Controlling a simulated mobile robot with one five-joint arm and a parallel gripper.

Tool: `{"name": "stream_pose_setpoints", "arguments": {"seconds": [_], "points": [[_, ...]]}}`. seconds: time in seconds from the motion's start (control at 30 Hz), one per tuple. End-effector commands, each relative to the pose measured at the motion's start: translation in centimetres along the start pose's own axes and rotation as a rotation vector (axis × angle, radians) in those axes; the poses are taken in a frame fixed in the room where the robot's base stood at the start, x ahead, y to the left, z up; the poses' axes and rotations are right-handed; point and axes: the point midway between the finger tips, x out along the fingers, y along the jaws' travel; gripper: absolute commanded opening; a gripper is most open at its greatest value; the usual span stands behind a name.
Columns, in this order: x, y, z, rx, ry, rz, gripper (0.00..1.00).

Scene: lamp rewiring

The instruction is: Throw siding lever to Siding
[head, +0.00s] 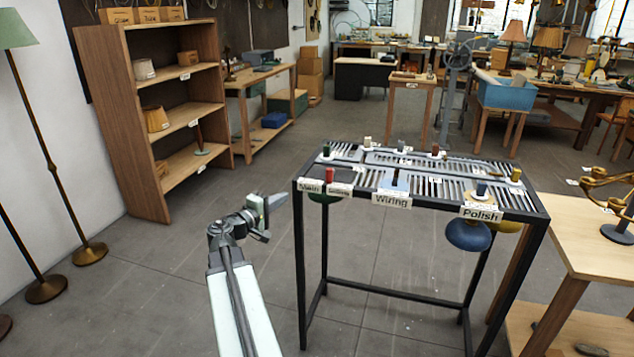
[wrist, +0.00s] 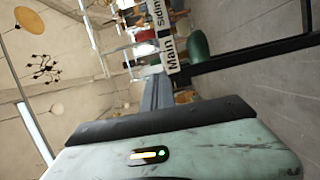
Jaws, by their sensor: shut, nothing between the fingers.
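The black-framed rack table (head: 302,240) stands right of centre in the head view. At its front left corner are a "Main" label (head: 310,187) and a "Siding" label (head: 339,191), side by side. A small red-topped lever (head: 329,175) stands just behind them; I cannot tell which side it leans to. My gripper (head: 272,206) is shut and empty, left of that corner and apart from it. In the wrist view, the Main and Siding labels (wrist: 168,48) show sideways beyond my gripper (wrist: 156,92). The lever is not clear there.
"Wiring" (head: 391,199) and "Polish" (head: 482,213) labels sit along the rack's front edge. A blue shade (head: 468,236) hangs below its right end. A wooden shelf (head: 150,120) stands at left, a wooden table (head: 590,235) at right.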

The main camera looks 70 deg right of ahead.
Motion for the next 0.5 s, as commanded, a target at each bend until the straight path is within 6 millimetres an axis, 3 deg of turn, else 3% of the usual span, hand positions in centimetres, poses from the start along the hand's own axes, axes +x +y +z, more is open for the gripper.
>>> {"name": "stream_pose_setpoints", "arguments": {"seconds": [0.1,0.33,0.5], "points": [[1.7,1.4,1.2,-0.038,-0.011,0.057,0.0],[2.8,1.6,1.2,-0.042,-0.012,0.062,0.0],[6.1,1.8,1.1,-0.041,-0.013,0.061,0.0]]}}
